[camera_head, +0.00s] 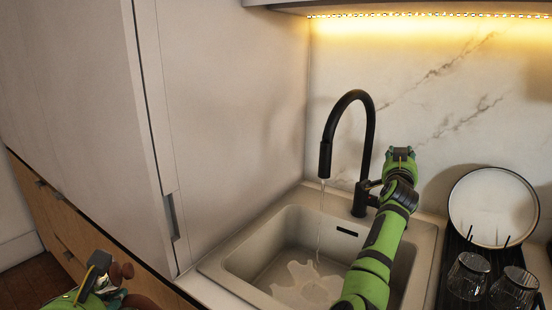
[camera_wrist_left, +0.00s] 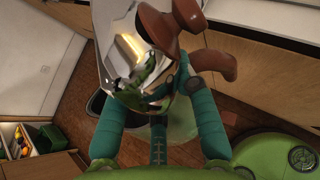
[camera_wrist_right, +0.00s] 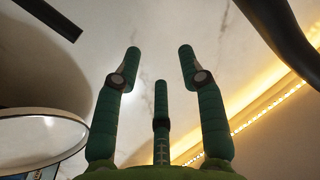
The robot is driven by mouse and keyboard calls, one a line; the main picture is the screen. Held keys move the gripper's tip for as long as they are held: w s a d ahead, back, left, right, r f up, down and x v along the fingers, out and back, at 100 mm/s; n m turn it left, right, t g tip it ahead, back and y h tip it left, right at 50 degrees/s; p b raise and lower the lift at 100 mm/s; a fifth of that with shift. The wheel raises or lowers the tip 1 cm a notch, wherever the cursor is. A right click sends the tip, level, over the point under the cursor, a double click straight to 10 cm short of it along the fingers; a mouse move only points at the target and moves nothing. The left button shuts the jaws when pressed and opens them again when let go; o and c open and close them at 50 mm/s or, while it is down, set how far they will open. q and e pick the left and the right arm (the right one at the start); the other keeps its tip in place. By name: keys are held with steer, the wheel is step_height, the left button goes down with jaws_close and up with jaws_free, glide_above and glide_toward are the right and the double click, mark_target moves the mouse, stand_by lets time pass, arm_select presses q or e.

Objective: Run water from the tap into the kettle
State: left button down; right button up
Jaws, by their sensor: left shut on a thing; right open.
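The black tap (camera_head: 368,130) arches over the sink (camera_head: 425,255), and a thin stream of water (camera_head: 320,220) falls from its spout into the basin, where a puddle lies. My right gripper (camera_head: 400,155) is beside the tap's lever side; its fingers are open and empty in the right wrist view (camera_wrist_right: 159,55). My left gripper (camera_head: 100,275) is low at the left, away from the sink. In the left wrist view it is shut on the shiny metal kettle (camera_wrist_left: 128,45) with brown parts (camera_wrist_left: 165,35). Only brown bits of the kettle (camera_head: 125,270) show in the head view.
A tall pale cabinet (camera_head: 80,90) stands left of the sink. A drying rack (camera_head: 450,290) with a white plate (camera_head: 490,205) and two glasses (camera_head: 470,272) is at the right. My right forearm crosses the sink's right side.

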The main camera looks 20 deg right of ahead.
arm_select(q)
steer(key=shift+w+r, duration=0.1)
steer(key=shift+r, duration=0.15)
